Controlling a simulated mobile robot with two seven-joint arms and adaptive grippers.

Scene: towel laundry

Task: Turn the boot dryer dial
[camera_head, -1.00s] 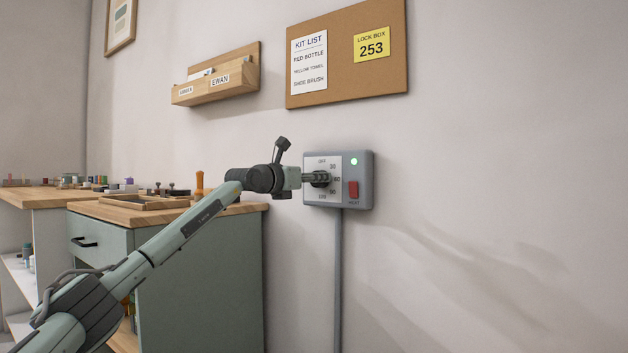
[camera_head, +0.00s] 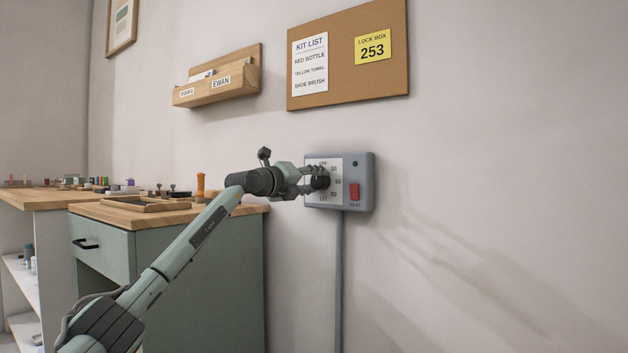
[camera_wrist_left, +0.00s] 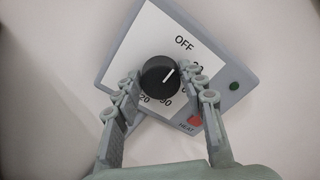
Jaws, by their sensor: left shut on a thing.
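The boot dryer control box (camera_head: 365,170) is fixed to the wall, with a white dial plate marked OFF, 30, 60 and higher figures. Its round black dial (camera_head: 320,183) is held by my left gripper (camera_head: 312,182), which reaches in from the left. In the left wrist view the fingers (camera_wrist_left: 160,92) are shut on either side of the dial (camera_wrist_left: 158,76). The indicator light (camera_head: 355,164) looks dark. My right gripper is not in view.
A red HEAT switch (camera_head: 355,191) sits right of the dial. A grey conduit (camera_head: 339,270) runs down from the box. A green cabinet (camera_head: 205,275) with a wooden top stands to the left. A cork board (camera_head: 345,90) hangs above. Wall to the right is clear.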

